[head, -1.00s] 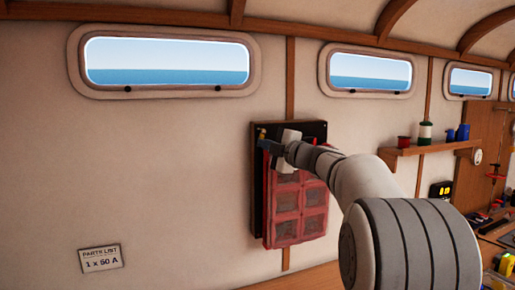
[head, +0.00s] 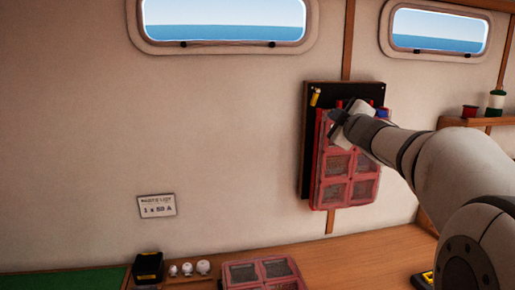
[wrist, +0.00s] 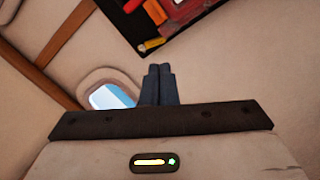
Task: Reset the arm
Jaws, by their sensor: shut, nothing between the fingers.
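My gripper (head: 338,118) is in front of the upper part of a red compartment case (head: 348,178) that hangs on a dark wall board (head: 318,92). In the wrist view my gripper's fingers (wrist: 159,72) are together, with nothing between them. The dark board (wrist: 130,27) and part of the red case (wrist: 190,10) show at the top of that view. The gripper and arm hide the case's upper compartments in the head view. I cannot tell whether the gripper touches the case.
A wooden bench (head: 350,250) runs below, with another red case (head: 262,272), a black and yellow box (head: 148,267) and small white items (head: 188,268) on it. A parts list card (head: 157,206) is on the wall. A shelf (head: 470,124) with spools is at right.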

